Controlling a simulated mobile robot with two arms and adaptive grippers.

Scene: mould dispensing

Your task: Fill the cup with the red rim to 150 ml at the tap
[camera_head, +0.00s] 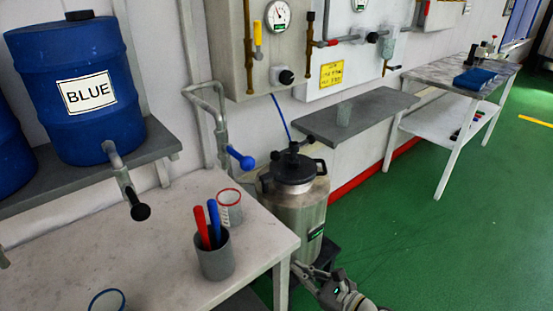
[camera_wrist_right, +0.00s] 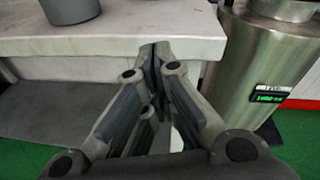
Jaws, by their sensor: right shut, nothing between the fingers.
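The clear cup with the red rim (camera_head: 229,208) stands upright on the pale table (camera_head: 165,235), just behind the grey holder; I cannot tell its contents. A pipe tap with a blue handle (camera_head: 242,160) stands behind the table, beyond the cup. A barrel tap with a black knob (camera_head: 139,211) hangs over the table at the left. My right gripper (camera_head: 298,267) is shut and empty, low beside the table's right end, apart from the cup. In the right wrist view its closed fingers (camera_wrist_right: 158,50) point toward the table edge (camera_wrist_right: 115,47). My left gripper is not in view.
A grey holder (camera_head: 215,262) with red and blue sticks stands in front of the cup. A blue-rimmed cup (camera_head: 107,302) is at the front. A steel vessel (camera_head: 293,205) stands beside the table. A blue barrel (camera_head: 75,90) is on a shelf. Green floor at right is open.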

